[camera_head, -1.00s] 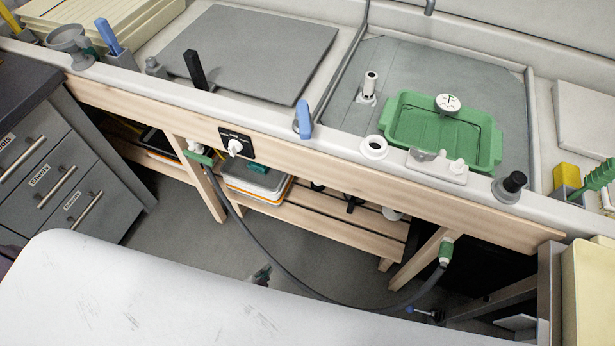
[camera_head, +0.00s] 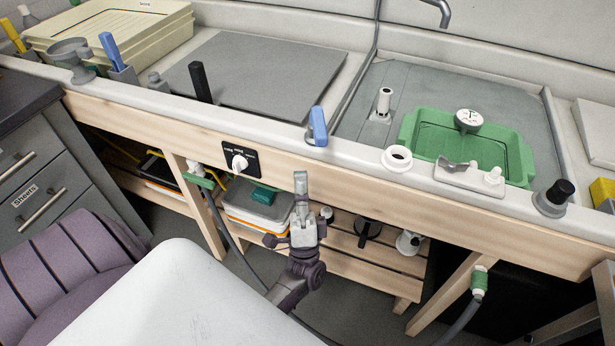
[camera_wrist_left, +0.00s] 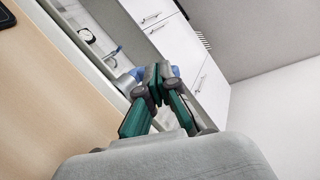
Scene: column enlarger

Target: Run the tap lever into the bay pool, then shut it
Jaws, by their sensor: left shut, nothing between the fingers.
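The blue tap lever (camera_head: 318,126) stands upright on the pale front rim of the sink bench. The sunken grey bay (camera_head: 385,90) lies behind and to the right of it, with a metal spout (camera_head: 440,10) above its back edge. My left gripper (camera_head: 301,178) is shut and empty, pointing up in front of the wooden rail, just below and slightly left of the lever in the picture, apart from it. In the left wrist view the shut fingertips (camera_wrist_left: 157,72) partly cover a blue part, likely the lever (camera_wrist_left: 138,72). My right gripper is out of view.
A white ring (camera_head: 397,158), a small white fitting (camera_head: 470,174) and a black-knobbed post (camera_head: 553,198) stand along the rim. A dial switch (camera_head: 240,162) is on the rail.

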